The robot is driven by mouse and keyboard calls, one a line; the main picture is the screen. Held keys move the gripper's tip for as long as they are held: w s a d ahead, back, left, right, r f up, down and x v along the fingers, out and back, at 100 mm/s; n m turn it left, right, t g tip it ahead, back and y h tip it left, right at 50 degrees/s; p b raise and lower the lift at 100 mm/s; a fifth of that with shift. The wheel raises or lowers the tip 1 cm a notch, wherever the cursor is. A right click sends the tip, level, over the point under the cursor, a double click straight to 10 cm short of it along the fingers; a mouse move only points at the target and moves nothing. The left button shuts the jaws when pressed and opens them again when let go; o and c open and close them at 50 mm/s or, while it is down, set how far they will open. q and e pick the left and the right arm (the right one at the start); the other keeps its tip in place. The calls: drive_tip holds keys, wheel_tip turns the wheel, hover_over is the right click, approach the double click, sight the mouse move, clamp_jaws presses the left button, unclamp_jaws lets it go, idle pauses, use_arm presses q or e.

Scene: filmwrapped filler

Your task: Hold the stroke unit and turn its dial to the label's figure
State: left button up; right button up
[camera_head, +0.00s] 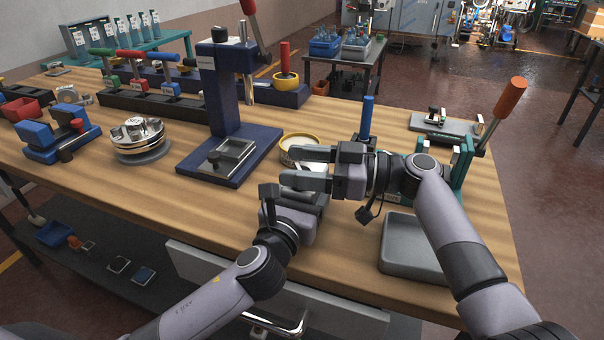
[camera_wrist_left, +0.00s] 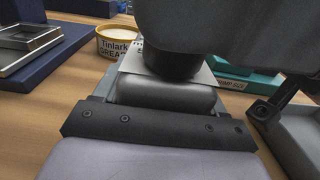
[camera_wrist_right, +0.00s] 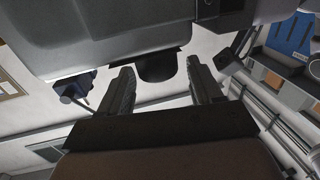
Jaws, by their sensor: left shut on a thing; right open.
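The stroke unit (camera_wrist_left: 165,93) is a grey block with a pale plate on top, held in my left gripper (camera_head: 312,198). In the head view its body is mostly hidden by both grippers. A dark round dial (camera_wrist_left: 170,66) stands on the plate; small marks show beside it, too small to read. My right gripper (camera_head: 305,170) is open, its fingers pointing left just above the unit. In the right wrist view, a dark round part (camera_wrist_right: 156,68), which appears to be the dial, lies between the spread fingers, apart from both. I cannot read the label's figure.
A yellow grease tin (camera_head: 300,146) stands behind the grippers. A blue press (camera_head: 232,110) is to the left. A teal fixture (camera_head: 462,165) with an orange-handled lever stands close to my right arm. A grey tray (camera_head: 405,262) lies at the front right. Bare wood shows at front left.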

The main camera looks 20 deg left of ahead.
wheel_tip(320, 180, up, 8)
drive_tip(key=shift+f, duration=0.15)
idle(0.3)
drive_tip(key=w+d+f+m+t+h, duration=0.4)
drive_tip(key=d+f+m+t+h, duration=0.2)
drive_tip(key=d+f+m+t, duration=0.45)
drive_tip(key=s+a+r+t, duration=0.1)
drive_tip(key=s+t, duration=0.2)
drive_tip(key=s, duration=0.3)
drive_tip(key=s+a+t, duration=0.2)
drive_tip(key=s+t, duration=0.1)
drive_tip(key=s, duration=0.4)
drive_tip(key=shift+m+g, duration=0.25)
drive_tip(key=shift+m, duration=0.2)
drive_tip(key=shift+r+x, duration=0.15)
drive_tip(key=shift+x, duration=2.8)
drive_tip(key=shift+r+x, duration=0.15)
drive_tip(key=shift+x, duration=2.85)
